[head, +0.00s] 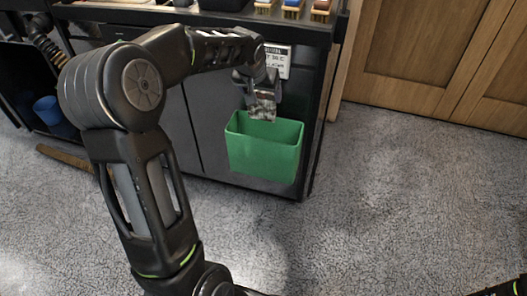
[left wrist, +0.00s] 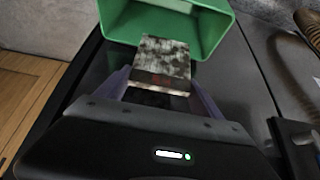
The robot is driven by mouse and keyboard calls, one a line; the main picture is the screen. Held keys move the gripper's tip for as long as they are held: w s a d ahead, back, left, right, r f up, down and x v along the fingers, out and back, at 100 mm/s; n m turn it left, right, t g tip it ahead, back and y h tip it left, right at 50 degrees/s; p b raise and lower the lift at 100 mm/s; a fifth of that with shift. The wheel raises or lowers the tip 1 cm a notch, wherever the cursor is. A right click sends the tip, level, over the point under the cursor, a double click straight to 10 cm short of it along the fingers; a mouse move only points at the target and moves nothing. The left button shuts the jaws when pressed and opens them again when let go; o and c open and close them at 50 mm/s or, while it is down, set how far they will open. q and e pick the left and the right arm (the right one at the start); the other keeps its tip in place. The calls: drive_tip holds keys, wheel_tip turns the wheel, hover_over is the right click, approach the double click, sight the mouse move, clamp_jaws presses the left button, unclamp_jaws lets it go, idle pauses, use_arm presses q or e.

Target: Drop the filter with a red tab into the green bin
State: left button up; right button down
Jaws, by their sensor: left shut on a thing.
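The filter (head: 262,105) is a flat, mottled grey-and-white piece. In the left wrist view the filter (left wrist: 163,62) shows a dark reddish band near my fingers. The green bin (head: 264,150) hangs on the front of the dark cabinet at its right end, with its open top facing up. My left gripper (head: 261,86) is shut on the filter and holds it over the bin's opening. In the left wrist view the filter's far end overlaps the mouth of the green bin (left wrist: 215,25). My right gripper does not show; only a bit of dark arm is at the lower right corner.
The dark cabinet (head: 213,125) has brushes (head: 292,9) on its top edge and a small label (head: 278,60) on its front. A blue cup (head: 47,110) is at the left. Wooden doors (head: 430,55) stand at the right.

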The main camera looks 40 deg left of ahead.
sight(261, 108)
use_arm(q)
drive_tip(key=shift+f+b, duration=1.75)
drive_tip(key=shift+f, duration=0.6)
drive_tip(key=shift+f+b, duration=0.45)
drive_tip(key=shift+f, duration=0.25)
drive_tip(key=o, duration=1.3)
drive_tip(key=shift+r, duration=0.1)
drive_tip(key=p+v, duration=0.1)
drive_tip(key=v, duration=0.5)
drive_tip(key=shift+s+r+p, duration=0.1)
drive_tip(key=shift+r+p, duration=0.2)
drive_tip(key=shift+p, duration=0.05)
drive_tip(key=shift+s+d+r, duration=0.15)
drive_tip(key=shift+s+r, duration=0.2)
drive_tip(key=shift+r, duration=0.05)
